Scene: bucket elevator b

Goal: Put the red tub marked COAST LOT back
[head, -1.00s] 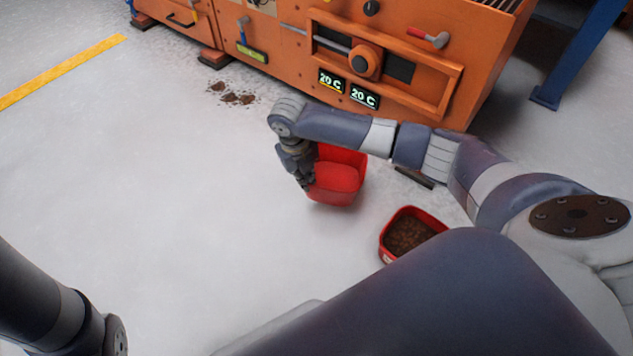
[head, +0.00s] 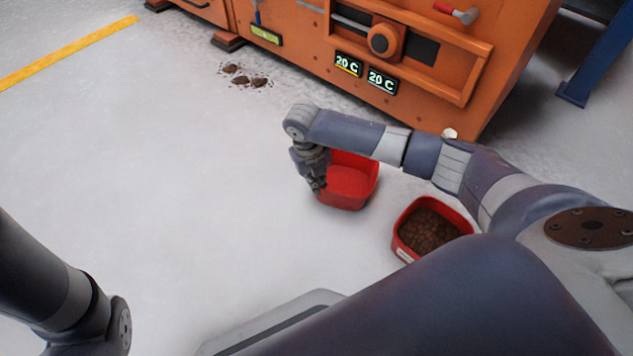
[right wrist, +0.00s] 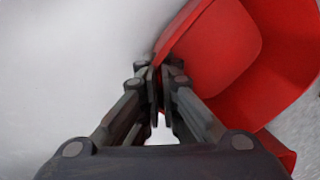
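An empty-looking red tub (head: 351,184) is in the middle of the head view, and its open inside shows. It fills the upper right of the right wrist view (right wrist: 215,50). My right gripper (head: 318,187) is at the tub's left side. In the right wrist view its fingers (right wrist: 160,72) are close together on the tub's rim. A second red tub (head: 465,217), holding brown granules, stands on the floor to the right, with a pale label on its front. I cannot read any lettering on either tub. My left gripper is out of view.
An orange machine (head: 300,45) with two "20 C" displays (head: 365,73) stands at the back. Brown clumps (head: 246,79) lie on the floor before it. A blue post (head: 590,60) is at the right. The pale floor (head: 180,180) to the left is clear.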

